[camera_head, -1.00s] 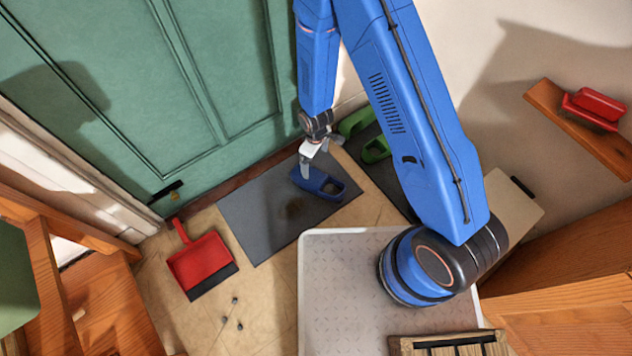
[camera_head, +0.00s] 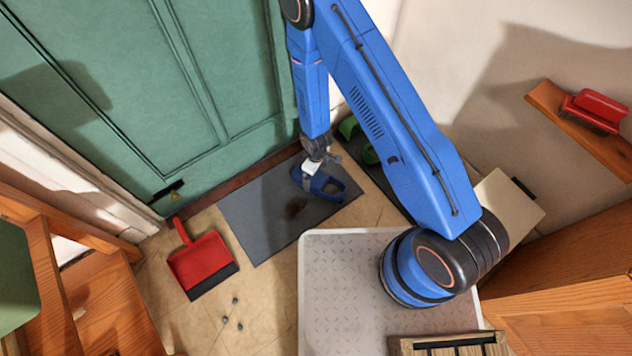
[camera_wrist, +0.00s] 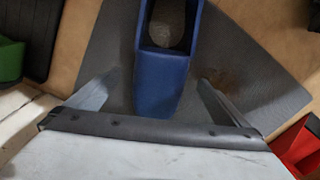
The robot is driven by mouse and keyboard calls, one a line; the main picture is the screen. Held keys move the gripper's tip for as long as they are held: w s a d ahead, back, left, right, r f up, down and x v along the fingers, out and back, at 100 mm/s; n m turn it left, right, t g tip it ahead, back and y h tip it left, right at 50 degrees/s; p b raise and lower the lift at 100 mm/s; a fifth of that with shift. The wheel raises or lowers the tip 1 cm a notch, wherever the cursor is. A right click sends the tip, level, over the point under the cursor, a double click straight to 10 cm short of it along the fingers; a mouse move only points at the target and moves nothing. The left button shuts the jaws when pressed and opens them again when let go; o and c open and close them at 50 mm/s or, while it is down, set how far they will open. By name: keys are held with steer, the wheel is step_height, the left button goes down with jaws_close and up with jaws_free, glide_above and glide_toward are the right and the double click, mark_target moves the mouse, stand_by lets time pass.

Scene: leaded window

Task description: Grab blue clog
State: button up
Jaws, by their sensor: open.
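The blue clog (camera_head: 328,186) lies on the dark grey mat (camera_head: 255,222) in front of the green door. My gripper (camera_head: 308,182) is low over the mat, right at the clog's left end in the head view. In the wrist view the clog (camera_wrist: 162,80) runs up the middle, between the two spread fingers of my gripper (camera_wrist: 155,95). The fingers stand apart from the clog's sides, with a gap at each.
Green clogs (camera_head: 358,138) lie on another dark mat to the right, partly hidden by my arm. A red dustpan (camera_head: 202,262) lies left of the grey mat. Several small dark pellets (camera_head: 226,320) are on the floor. The green door (camera_head: 150,90) stands behind.

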mark_target(316, 177)
steer(key=shift+a+f, duration=0.1)
steer(key=shift+f, duration=2.6)
steer(key=c, duration=1.4)
